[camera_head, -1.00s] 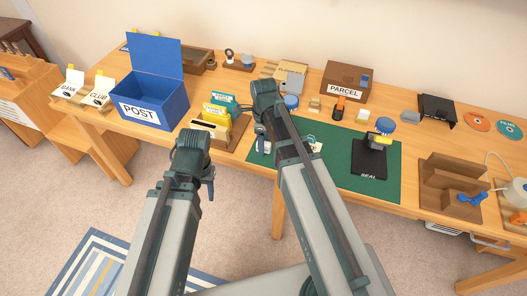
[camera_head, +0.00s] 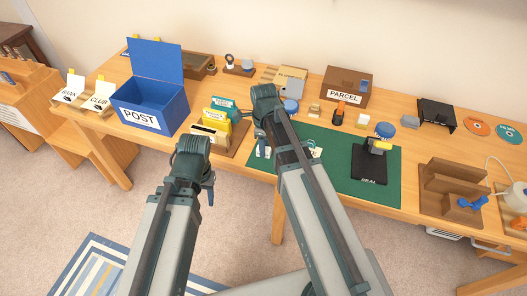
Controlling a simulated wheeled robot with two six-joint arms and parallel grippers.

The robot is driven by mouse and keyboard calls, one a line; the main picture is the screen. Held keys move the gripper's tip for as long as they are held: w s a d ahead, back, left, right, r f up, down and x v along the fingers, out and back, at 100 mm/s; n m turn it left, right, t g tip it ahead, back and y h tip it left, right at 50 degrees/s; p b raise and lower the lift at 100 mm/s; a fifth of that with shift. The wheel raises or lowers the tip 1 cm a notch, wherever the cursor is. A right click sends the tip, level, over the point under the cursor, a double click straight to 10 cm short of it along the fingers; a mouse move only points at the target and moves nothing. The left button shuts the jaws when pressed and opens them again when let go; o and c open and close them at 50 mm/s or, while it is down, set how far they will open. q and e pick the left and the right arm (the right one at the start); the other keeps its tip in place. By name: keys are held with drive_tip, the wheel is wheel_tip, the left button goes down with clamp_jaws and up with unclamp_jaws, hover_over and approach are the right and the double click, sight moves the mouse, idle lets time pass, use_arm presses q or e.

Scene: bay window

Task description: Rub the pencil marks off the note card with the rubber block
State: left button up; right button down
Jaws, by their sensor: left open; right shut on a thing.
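My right gripper (camera_head: 261,133) is over the left part of the green mat (camera_head: 340,144), mostly hidden behind its own wrist. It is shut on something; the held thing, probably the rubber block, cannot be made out. Small pale pieces show on the mat either side of my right arm, one at the left (camera_head: 264,152) and one at the right (camera_head: 316,151). I cannot tell which is the note card, and no pencil marks can be made out. My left gripper (camera_head: 210,194) is open and empty, in front of the table's front edge.
A blue POST box (camera_head: 150,103) and a card holder (camera_head: 209,133) stand left of the mat. A black SEAL stand (camera_head: 369,166) is on the mat's right part. A PARCEL box (camera_head: 347,85) stands behind. A wooden rack (camera_head: 450,190) stands at the right.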

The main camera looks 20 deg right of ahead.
drive_tip(key=shift+r+p, duration=2.95)
drive_tip(key=shift+r, duration=0.05)
